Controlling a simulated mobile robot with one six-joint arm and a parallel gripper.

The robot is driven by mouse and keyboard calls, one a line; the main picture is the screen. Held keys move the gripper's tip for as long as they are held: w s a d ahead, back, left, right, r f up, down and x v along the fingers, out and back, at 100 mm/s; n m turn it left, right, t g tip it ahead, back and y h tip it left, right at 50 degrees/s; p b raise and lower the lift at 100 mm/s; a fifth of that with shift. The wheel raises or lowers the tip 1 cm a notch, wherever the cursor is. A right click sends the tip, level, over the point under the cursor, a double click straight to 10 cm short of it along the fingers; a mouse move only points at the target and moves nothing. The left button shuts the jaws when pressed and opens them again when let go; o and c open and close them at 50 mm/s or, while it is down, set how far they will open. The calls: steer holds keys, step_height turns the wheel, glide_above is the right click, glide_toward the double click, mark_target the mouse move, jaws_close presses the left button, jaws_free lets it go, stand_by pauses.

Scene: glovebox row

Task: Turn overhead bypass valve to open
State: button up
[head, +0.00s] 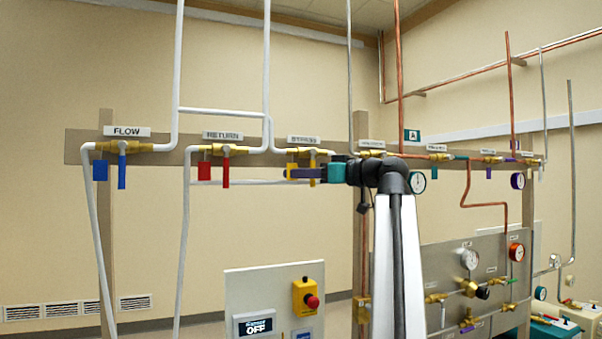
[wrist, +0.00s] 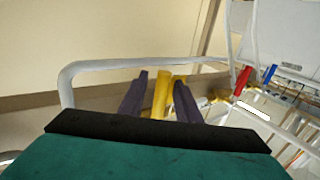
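The bypass valve is a brass valve (head: 310,153) with a yellow lever (head: 312,180), under a white label (head: 304,139) on the overhead rail. The lever hangs down, across the horizontal valve body. My gripper (head: 290,173) is at the lever, reaching in from the right. In the wrist view the yellow lever (wrist: 161,97) stands between the two dark purple fingers (wrist: 159,98). A gap shows between the left finger and the lever; the right finger is very close to it. The gripper looks open around the lever. Part of the lever is hidden behind the fingers in the head view.
To the left on the rail are a return valve with a red lever (head: 226,170) and a flow valve with a blue lever (head: 122,171). White pipes (head: 266,80) rise and drop around them. A gauge (head: 417,183) is right of my wrist. A panel with a red button (head: 312,301) stands below.

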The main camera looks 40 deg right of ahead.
jaws_close()
